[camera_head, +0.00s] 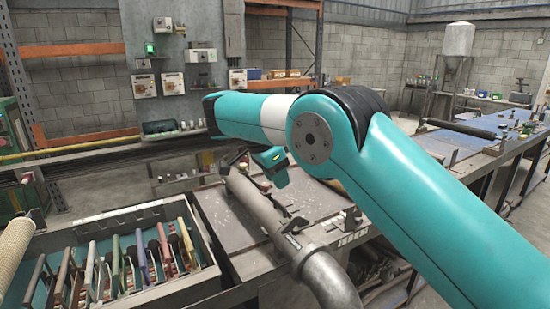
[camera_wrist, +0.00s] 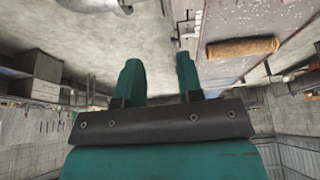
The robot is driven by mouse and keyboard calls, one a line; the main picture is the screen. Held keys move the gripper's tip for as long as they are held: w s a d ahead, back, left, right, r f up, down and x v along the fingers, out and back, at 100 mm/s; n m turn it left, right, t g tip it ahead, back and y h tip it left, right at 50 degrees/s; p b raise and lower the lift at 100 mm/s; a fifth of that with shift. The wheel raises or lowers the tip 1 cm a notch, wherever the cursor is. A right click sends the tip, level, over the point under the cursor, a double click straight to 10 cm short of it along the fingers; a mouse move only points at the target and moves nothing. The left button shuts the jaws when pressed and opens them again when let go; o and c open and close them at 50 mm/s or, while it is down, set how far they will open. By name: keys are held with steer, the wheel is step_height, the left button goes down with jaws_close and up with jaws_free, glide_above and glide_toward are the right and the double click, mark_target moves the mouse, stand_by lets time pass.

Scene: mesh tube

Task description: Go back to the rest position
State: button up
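In the wrist view my gripper (camera_wrist: 160,62) shows two teal fingers standing apart with nothing between them. It is open and empty. In the head view my teal arm reaches in from the right and bends over the workbench; the fingers cannot be made out there. A tan mesh tube (camera_wrist: 242,47) lies on a grey surface in the wrist view, right of the fingers and apart from them. In the head view a tan mesh roll (camera_head: 14,248) is partly cut off at the left edge; I cannot tell if it is the same one.
A large grey pipe (camera_head: 255,205) with an elbow lies on the workbench (camera_head: 215,200) below my arm. A grey crate (camera_head: 190,290) with several coloured upright plates stands at the lower left. A blue-topped long table (camera_head: 470,145) stands at the right. A wall with control boxes is behind.

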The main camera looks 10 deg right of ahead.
steer(key=shift+s+a+r+p, duration=0.1)
steer(key=shift+a+r+p, duration=0.2)
steer(key=shift+r, duration=0.3)
steer(key=shift+d, duration=0.1)
steer(key=s+d+r+n+t+y+b, duration=0.1)
steer(key=s+d+r+n+y+b, duration=0.25)
steer(key=s+n, duration=0.55)
steer(key=s+f+n+y+b, duration=0.1)
steer(key=s+n, duration=0.3)
steer(key=s, duration=0.5)
steer(key=s+a+f+n+g+y+b, duration=0.1)
steer(key=s+f+n, duration=0.3)
steer(key=s, duration=0.6)
steer(key=s+f+n+g+y+b, duration=0.1)
steer(key=s+f+n+y, duration=0.1)
steer(key=s, duration=0.7)
steer(key=n+y, duration=0.1)
steer(key=n, duration=0.1)
steer(key=shift+s+a+f+n+b, duration=0.15)
steer(key=shift+a+f+n+b, duration=0.1)
steer(key=shift+a+n+b, duration=0.15)
steer(key=shift+o, duration=0.4)
